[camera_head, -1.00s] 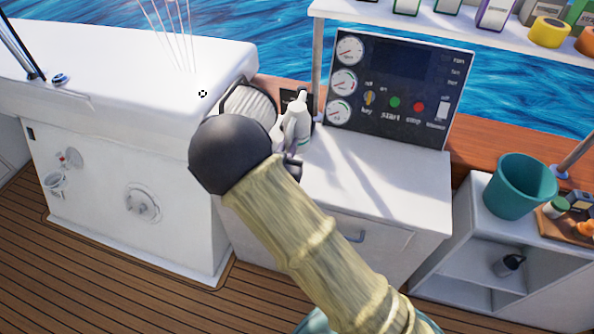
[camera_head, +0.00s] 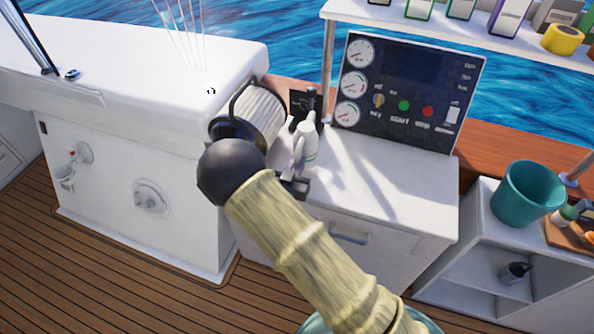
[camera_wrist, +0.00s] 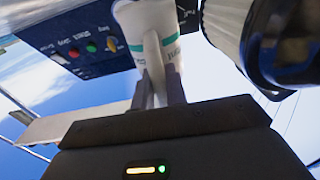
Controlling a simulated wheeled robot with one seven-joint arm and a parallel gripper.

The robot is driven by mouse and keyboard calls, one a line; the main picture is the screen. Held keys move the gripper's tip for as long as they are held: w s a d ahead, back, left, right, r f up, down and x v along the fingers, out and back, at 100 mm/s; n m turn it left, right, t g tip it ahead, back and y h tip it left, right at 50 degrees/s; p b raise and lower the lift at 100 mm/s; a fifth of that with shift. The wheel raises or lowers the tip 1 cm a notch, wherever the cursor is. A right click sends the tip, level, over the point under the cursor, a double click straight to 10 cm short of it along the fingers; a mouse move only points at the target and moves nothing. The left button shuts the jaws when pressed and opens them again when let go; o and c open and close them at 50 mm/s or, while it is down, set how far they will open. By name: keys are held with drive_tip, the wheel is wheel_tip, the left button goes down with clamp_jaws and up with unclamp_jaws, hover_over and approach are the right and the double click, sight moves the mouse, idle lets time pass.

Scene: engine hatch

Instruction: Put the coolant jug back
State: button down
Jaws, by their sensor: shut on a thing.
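The white coolant jug (camera_head: 308,145) stands out above the near left part of the white counter in the head view. My gripper (camera_head: 297,168) is at its near side, partly hidden by my own arm. In the wrist view, my gripper (camera_wrist: 160,92) is shut on the handle of the jug (camera_wrist: 148,25), which has a teal band. The jug looks roughly upright. I cannot tell whether its base touches the counter.
A ribbed white cylinder with a dark handle (camera_head: 262,112) is close left of the jug. The gauge panel (camera_head: 408,95) stands behind. The white counter (camera_head: 400,190) is clear to the right. A teal bucket (camera_head: 527,193) is farther right.

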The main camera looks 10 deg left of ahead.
drive_tip(key=shift+f, duration=1.65)
drive_tip(key=c, duration=1.4)
unclamp_jaws()
drive_tip(key=shift+f, duration=0.15)
drive_tip(key=shift+c, duration=0.2)
drive_tip(key=shift+o, duration=0.2)
drive_tip(key=s+a+b, duration=0.1)
drive_tip(key=s+b, duration=0.1)
drive_tip(key=s, duration=1)
drive_tip(key=shift+w+a, duration=0.1)
